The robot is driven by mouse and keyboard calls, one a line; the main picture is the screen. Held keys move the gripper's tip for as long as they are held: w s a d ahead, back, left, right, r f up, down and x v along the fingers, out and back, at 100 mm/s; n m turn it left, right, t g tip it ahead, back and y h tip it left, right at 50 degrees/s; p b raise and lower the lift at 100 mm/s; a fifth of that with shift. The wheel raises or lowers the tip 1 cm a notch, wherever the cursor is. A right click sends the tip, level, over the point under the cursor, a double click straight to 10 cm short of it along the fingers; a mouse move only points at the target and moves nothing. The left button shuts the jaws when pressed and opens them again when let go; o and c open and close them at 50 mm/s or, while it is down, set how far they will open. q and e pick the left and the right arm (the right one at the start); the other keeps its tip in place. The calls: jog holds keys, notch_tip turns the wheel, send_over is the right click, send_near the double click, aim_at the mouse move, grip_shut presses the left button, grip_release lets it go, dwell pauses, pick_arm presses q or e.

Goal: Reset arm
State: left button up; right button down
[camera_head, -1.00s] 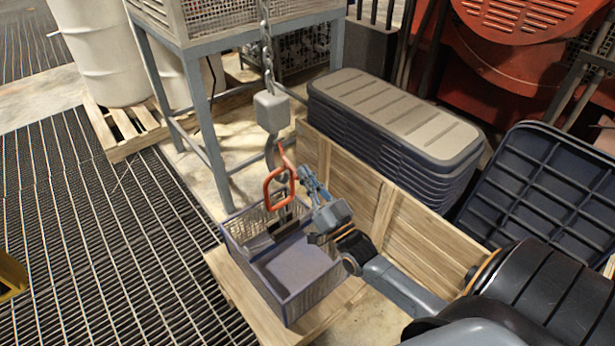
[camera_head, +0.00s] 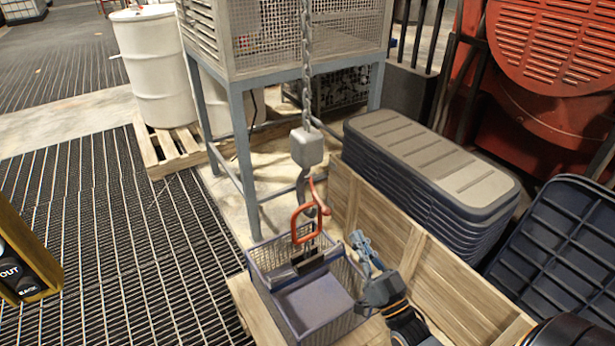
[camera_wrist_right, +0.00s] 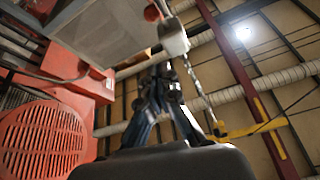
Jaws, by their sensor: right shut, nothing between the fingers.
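My right gripper (camera_head: 364,250) is in the head view, to the right of the hanging hook and above the right side of a wire basket (camera_head: 262,262). It is shut with nothing in it and stands apart from the red handle. It also shows in the right wrist view (camera_wrist_right: 158,75), pointing up toward the ceiling. The red handle (camera_head: 294,222) is at the chain hook (camera_head: 303,190), above the basket; whether the hook passes through it is hard to tell. My left gripper is not in view.
The basket stands on a wooden pallet (camera_head: 247,308). A wooden crate (camera_head: 455,290) and stacked dark lids (camera_head: 430,165) are close on the right. A chain (camera_head: 307,70) hangs above. A metal-legged cage stand (camera_head: 246,170) is behind. Grated floor (camera_head: 140,260) on the left is open.

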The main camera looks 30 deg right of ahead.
jog(key=s+a+f+n+g, duration=0.1)
jog(key=s+f+g, duration=0.25)
jog(key=f, duration=0.85)
jog(key=s+a+f+g, duration=0.2)
jog(key=s+f+g, duration=0.15)
jog(key=f, duration=0.75)
jog(key=s+a+f+n+g, duration=0.15)
jog(key=f+g, duration=0.25)
jog(key=f, duration=0.8)
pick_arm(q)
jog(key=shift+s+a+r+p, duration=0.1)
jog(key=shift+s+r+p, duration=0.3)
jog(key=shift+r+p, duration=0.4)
pick_arm(e)
jog(key=s+a+f+g, duration=0.2)
jog(key=s+f, duration=0.3)
jog(key=s, duration=0.4)
jog(key=s+a+f+n+g, duration=0.1)
jog(key=s+f+g, duration=0.4)
jog(key=s, duration=0.5)
jog(key=s+a+f+n+g, duration=0.1)
jog(key=s+a+f+g, duration=0.2)
jog(key=s+f, duration=0.3)
jog(key=s+g, duration=0.1)
jog(key=s, duration=0.2)
jog(key=shift+s+f, duration=0.15)
jog(key=shift+f, duration=0.2)
jog(key=shift+a, duration=0.1)
